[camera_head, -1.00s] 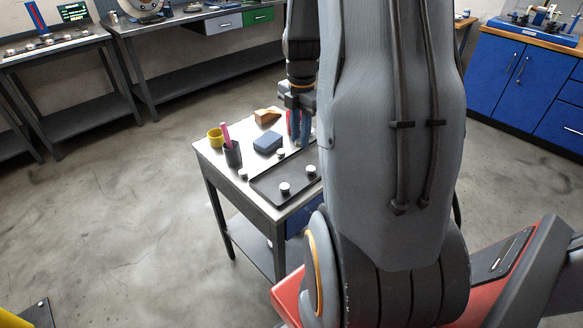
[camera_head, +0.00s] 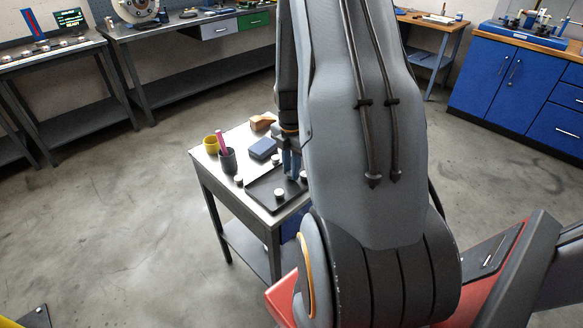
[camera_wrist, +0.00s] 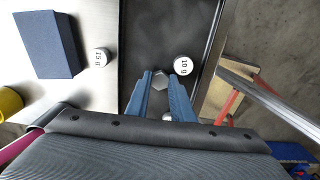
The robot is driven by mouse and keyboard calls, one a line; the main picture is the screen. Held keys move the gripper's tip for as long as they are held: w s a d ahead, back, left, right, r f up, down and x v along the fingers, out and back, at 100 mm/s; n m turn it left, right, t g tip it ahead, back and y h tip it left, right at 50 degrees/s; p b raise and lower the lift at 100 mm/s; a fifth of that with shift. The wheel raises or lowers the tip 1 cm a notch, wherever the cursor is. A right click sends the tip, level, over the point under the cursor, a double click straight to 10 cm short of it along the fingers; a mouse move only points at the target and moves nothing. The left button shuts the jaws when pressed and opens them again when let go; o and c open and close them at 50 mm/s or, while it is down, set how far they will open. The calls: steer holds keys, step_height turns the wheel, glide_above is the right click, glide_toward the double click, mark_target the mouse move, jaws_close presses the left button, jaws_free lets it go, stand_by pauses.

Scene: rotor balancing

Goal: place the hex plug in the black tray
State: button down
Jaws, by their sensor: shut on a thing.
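My gripper (camera_wrist: 162,88) is shut on a small grey hex plug (camera_wrist: 161,76), which sits between its two blue fingertips. The black tray (camera_wrist: 150,25) lies beneath them in the wrist view. In the head view my gripper (camera_head: 291,172) is over the black tray (camera_head: 258,192) on the small table, partly hidden by my arm. A white weight marked 10 g (camera_wrist: 183,65) stands in the tray just beside the plug. Another white piece (camera_wrist: 168,117) shows between the fingers. I cannot tell whether the plug touches the tray floor.
A weight marked 25 g (camera_wrist: 101,57) and a dark blue block (camera_wrist: 46,44) are on the tabletop left of the tray. A yellow cup (camera_head: 212,144), a dark cup (camera_head: 228,160) with a pink item and an orange-brown block (camera_head: 262,122) stand on the table.

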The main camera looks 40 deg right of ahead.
steer(key=c, duration=1.5)
jaws_free()
steer(key=shift+f, duration=0.1)
steer(key=shift+c, duration=0.2)
step_height(320, 180, up, 11)
steer(key=b, duration=0.3)
steer(key=s+a+r+m, duration=0.1)
steer(key=s+a+m, duration=0.3)
steer(key=a+m, duration=0.5)
steer(key=s+a+r+m+t, duration=0.1)
steer(key=s+a+m, duration=0.3)
steer(key=a+m, duration=0.6)
steer(key=a, duration=0.6)
steer(key=shift+s+a, duration=0.3)
steer(key=shift+a, duration=0.1)
